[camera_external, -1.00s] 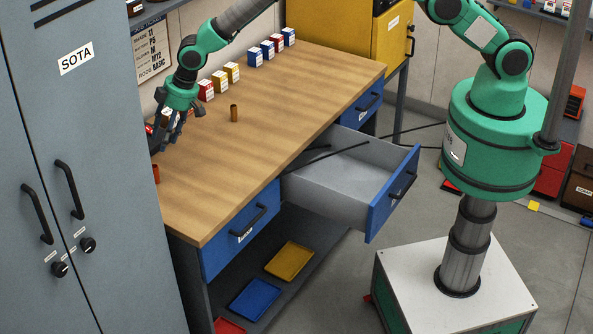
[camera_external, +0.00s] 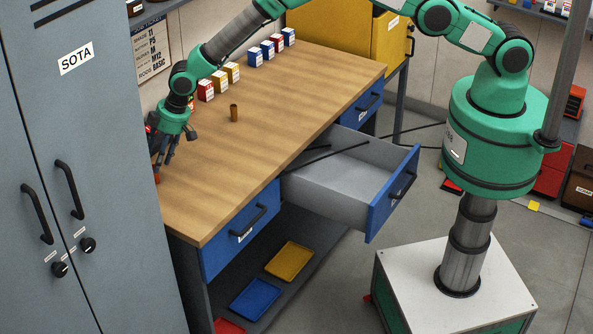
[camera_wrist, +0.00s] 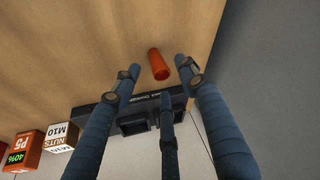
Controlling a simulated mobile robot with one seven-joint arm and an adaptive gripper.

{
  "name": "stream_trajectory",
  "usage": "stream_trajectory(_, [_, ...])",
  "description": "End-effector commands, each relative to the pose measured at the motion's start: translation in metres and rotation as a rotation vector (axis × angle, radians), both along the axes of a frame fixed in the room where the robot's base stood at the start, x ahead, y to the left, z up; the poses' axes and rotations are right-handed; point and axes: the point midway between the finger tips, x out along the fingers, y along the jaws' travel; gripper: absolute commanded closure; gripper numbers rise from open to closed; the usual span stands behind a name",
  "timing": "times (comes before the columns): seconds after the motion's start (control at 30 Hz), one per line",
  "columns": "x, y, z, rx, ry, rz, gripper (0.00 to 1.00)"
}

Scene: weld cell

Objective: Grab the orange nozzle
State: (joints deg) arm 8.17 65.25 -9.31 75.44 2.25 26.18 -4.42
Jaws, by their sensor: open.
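The orange nozzle (camera_wrist: 157,64) stands on the wooden bench top, seen in the wrist view just beyond my fingertips and roughly between them. In the external view only a small part of the nozzle (camera_external: 157,175) shows beside the grey cabinet, below my fingers. My gripper (camera_wrist: 157,70) is open and empty, its fingers spread to either side of the nozzle's line. In the external view my gripper (camera_external: 163,160) hangs fingers down over the bench's left end. I cannot tell whether any finger touches the nozzle.
A brown cylinder (camera_external: 234,113) stands on the bench (camera_external: 230,165), right of my gripper. Several small boxes (camera_external: 219,80) line the back edge. A grey cabinet (camera_external: 85,150) stands close on the left. An open drawer (camera_external: 345,180) juts from the front.

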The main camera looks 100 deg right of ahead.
Motion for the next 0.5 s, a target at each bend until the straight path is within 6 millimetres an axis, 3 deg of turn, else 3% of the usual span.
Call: stream_trajectory(0.5, [0.0017,-0.0002,-0.0045,0.000,0.000,0.000,0.57])
